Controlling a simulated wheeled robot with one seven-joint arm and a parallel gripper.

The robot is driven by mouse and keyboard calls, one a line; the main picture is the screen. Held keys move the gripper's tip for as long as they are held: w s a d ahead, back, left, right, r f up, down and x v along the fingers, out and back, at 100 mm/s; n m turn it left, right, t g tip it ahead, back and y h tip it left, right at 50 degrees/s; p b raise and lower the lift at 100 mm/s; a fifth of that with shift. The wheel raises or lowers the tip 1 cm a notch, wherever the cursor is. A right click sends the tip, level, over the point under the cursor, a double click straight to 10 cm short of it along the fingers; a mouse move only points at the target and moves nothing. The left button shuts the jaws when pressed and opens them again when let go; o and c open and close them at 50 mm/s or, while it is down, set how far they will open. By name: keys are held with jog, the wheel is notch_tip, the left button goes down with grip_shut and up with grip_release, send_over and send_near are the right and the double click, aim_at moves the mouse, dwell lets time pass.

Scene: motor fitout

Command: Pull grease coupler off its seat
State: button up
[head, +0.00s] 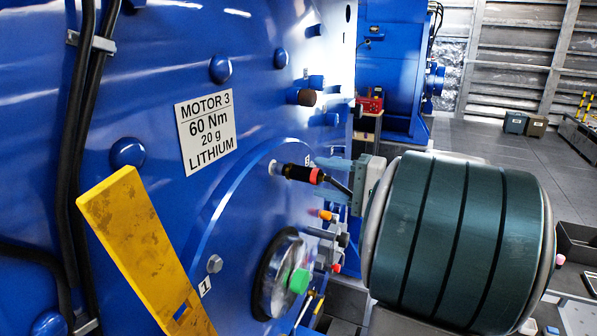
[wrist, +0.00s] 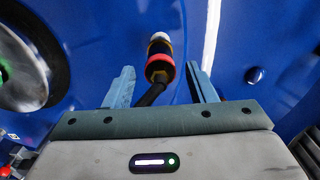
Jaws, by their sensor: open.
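The grease coupler (head: 300,173) is a black cylinder with an orange-red collar at its near end. Its pale far end meets the blue motor face, so it appears to be on its seat. In the wrist view the coupler (wrist: 159,62) stands ahead between the fingers, with a black hose running back toward my palm. My gripper (head: 329,176) is open, close to the collar end. In the wrist view the gripper (wrist: 160,70) has one finger on each side, with gaps to the coupler. One finger is partly hidden in the head view.
The blue motor (head: 240,120) carries a torque label (head: 207,131) and several protruding bolts. A round glass gauge (head: 284,277) with a green knob sits below the coupler. A yellow bar (head: 140,240) stands at lower left. Several small fittings (head: 328,235) project just below my gripper.

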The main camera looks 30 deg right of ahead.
aim_at(295, 173)
jog(key=x, duration=0.6)
jog(key=shift+w+a+f, duration=0.1)
jog(key=shift+w+a, duration=0.15)
jog(key=shift+w, duration=0.05)
jog(key=shift+w+a+b, duration=0.25)
jog(key=shift+w+b, duration=0.05)
jog(key=shift+w, duration=0.05)
jog(key=shift+a+r, duration=0.2)
jog(key=shift+r, duration=0.05)
jog(key=shift+f+b, duration=0.1)
jog(key=shift+b, duration=0.7)
dwell(0.5)
grip_shut()
jog(key=shift+s+d+f, duration=0.15)
jog(key=shift+s+d, duration=0.05)
jog(key=shift+d, duration=0.1)
